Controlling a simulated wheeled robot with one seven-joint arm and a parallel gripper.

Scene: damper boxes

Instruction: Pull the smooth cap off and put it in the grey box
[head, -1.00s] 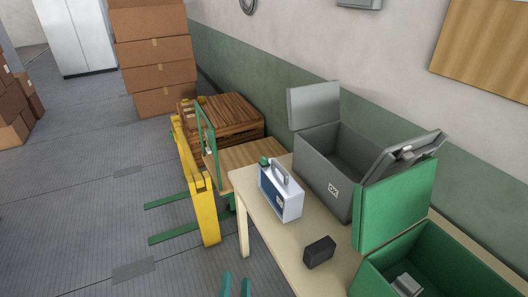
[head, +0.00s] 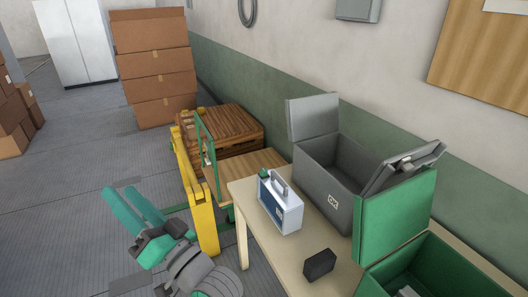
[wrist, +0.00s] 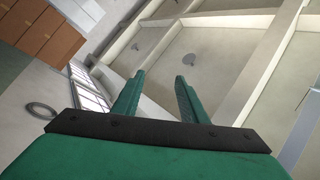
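A white and blue canister (head: 281,206) with a grey handle stands upright on the table. A small green cap (head: 263,173) sits on its top at the left end; whether it is smooth is too small to tell. The grey box (head: 325,193) stands open behind and right of the canister, its lid parts spread; its floor is mostly hidden. My gripper (head: 120,189) is left of the table, over the floor, well apart from the canister. In the wrist view my gripper (wrist: 160,77) is open and empty, facing the ceiling and upper walls.
The pale table (head: 246,205) also holds a small black block (head: 319,264) and an open green box (head: 456,263) with a grey item inside. Wooden crates (head: 232,127) are behind.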

